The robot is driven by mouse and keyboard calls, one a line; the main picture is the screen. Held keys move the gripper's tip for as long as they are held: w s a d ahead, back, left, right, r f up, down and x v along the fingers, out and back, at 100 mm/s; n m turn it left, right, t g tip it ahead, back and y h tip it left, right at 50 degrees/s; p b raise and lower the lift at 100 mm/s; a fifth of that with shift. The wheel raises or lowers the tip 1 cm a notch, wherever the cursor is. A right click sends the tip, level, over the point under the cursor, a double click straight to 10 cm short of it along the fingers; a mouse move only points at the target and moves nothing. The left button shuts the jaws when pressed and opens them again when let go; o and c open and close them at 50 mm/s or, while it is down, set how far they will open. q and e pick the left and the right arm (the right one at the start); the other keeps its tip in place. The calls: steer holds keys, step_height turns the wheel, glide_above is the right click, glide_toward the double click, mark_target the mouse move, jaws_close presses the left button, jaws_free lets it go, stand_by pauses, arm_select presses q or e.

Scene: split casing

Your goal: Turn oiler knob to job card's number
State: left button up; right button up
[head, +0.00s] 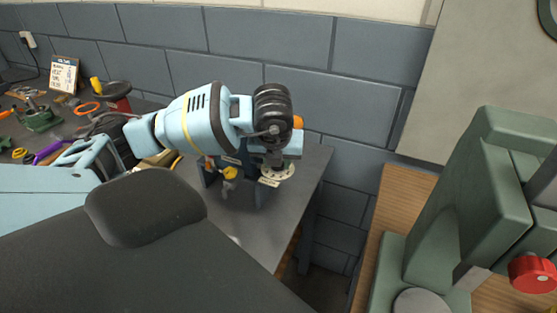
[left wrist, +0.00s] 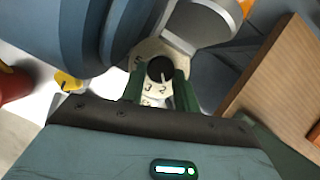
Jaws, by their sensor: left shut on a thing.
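The oiler's round cream dial plate (left wrist: 146,55) carries numbers around a black knob (left wrist: 160,69) with a pale pointer mark. In the left wrist view, the two green fingers of my left gripper (left wrist: 160,82) stand on either side of the knob and are shut on it. In the head view the dial plate (head: 278,174) shows below my left wrist, which hides the knob and fingers. The numbers 2 and 3 read near the fingers; others are partly covered. The job card (head: 64,75) stands at the far left back, its writing too small to read. My right gripper is not in view.
A yellow knob (head: 230,173) sits just left of the dial. Several tools and an orange ring (head: 87,108) lie on the dark bench at left. A large green machine (head: 480,190) with a red knob (head: 533,273) stands at right, beyond a gap.

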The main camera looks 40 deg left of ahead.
arm_select(q)
steer(key=shift+m, duration=0.5)
steer(key=o, duration=0.7)
steer(key=v, duration=0.7)
steer(key=shift+s+r, duration=0.3)
steer(key=shift+r, duration=0.05)
steer(key=shift+o, duration=0.4)
